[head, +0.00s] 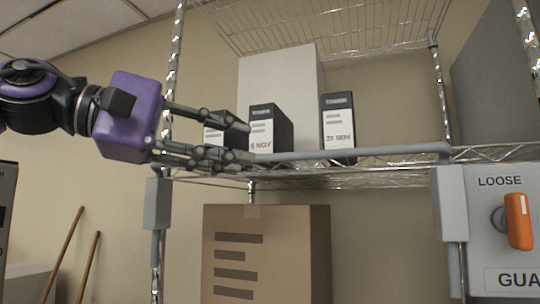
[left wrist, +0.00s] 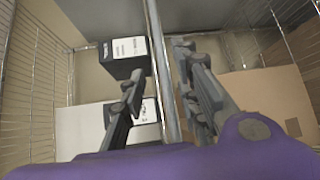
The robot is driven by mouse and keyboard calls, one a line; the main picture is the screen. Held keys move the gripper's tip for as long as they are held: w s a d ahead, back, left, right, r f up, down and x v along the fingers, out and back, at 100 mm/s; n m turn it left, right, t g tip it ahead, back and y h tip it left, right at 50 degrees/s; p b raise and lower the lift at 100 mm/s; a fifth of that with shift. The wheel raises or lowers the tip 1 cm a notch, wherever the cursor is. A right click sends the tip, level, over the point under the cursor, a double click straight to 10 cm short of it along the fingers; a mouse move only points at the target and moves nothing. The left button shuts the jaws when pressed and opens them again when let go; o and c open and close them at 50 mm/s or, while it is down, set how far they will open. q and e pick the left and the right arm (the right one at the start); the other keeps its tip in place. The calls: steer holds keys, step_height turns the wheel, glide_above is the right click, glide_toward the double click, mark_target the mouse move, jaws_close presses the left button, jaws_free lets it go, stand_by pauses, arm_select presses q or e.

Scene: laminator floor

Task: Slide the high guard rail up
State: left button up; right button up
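The high guard rail (head: 350,152) is a long grey bar across the front of the wire shelf in the head view. Its left part is hidden behind my left gripper. My left gripper (head: 250,140) is at the left part of the rail, with its fingers spread one above the other. In the left wrist view the rail (left wrist: 165,75) runs between the two fingers of my left gripper (left wrist: 160,62), closer to the right finger. The gripper is open; I cannot tell whether a finger touches the rail. My right gripper is in neither view.
Black-and-white binders (head: 338,125) and a white box (head: 306,80) stand on the shelf behind the rail. A cardboard box (head: 265,255) is below. Grey housings (head: 158,203) flank the rack. An orange handle (head: 519,221) is on the "LOOSE" panel at right.

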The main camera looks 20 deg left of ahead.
mark_target(267, 156)
arm_select(q)
steer(key=w, duration=0.1)
steer(key=w+d, duration=0.1)
steer(key=w+f, duration=0.1)
steer(key=shift+w+d+f, duration=0.1)
steer(key=shift+d, duration=0.25)
steer(key=shift+w+d+b, duration=0.35)
steer(key=shift+w+d, duration=0.15)
steer(key=shift+d, duration=0.4)
steer(key=shift+x, duration=0.9)
steer(key=shift+s, duration=0.1)
jaws_close()
